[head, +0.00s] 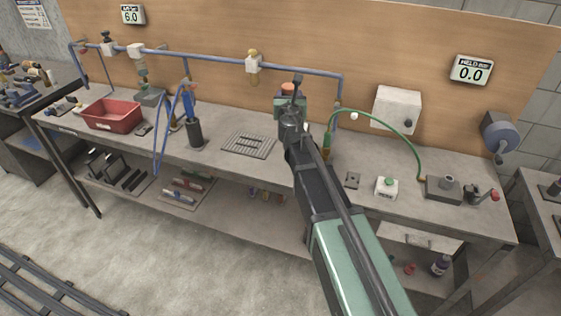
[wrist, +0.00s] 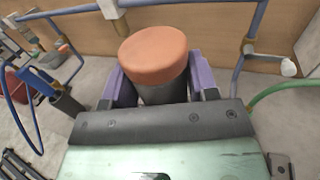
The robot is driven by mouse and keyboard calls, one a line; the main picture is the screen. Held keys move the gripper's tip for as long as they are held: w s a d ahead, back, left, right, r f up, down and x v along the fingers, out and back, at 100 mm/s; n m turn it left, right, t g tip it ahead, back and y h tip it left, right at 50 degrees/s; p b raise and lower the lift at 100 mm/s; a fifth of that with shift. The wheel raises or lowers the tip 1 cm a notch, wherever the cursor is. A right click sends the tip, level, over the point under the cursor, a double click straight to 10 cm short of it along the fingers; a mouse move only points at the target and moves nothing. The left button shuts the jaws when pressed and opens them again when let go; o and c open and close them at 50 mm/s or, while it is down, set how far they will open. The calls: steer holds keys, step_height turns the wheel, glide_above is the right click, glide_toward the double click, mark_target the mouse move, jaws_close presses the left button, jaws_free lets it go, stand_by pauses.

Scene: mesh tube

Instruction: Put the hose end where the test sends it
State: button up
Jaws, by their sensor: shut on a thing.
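My gripper (wrist: 150,88) is shut on a dark cylinder with an orange cap (wrist: 153,57), its purple fingers on either side. In the head view the orange cap (head: 288,88) shows just above the wrist; whether the cylinder is clear of the bench is hidden. A blue hose (head: 161,140) loops below the bench edge at left, and a blue-topped piece (head: 190,104) stands in a dark round holder (head: 195,133). A green hose (head: 395,124) arcs from a fitting (head: 327,145) to a grey block (head: 443,189) at right. The left display (head: 131,14) reads 6.0; the "HELD bar" display (head: 471,70) reads 0.0.
A red bin (head: 112,115) stands at left and a slotted grey plate (head: 249,144) lies mid-bench. A white block with a green button (head: 386,186) is near the front right. A blue pipe (head: 205,55) runs along the back board, with a white box (head: 398,109) to its right.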

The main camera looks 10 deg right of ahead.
step_height(320, 180, down, 19)
steer(key=b, duration=1.7)
steer(key=o, duration=1)
steer(key=shift+o, duration=0.2)
steer(key=shift+r, duration=0.1)
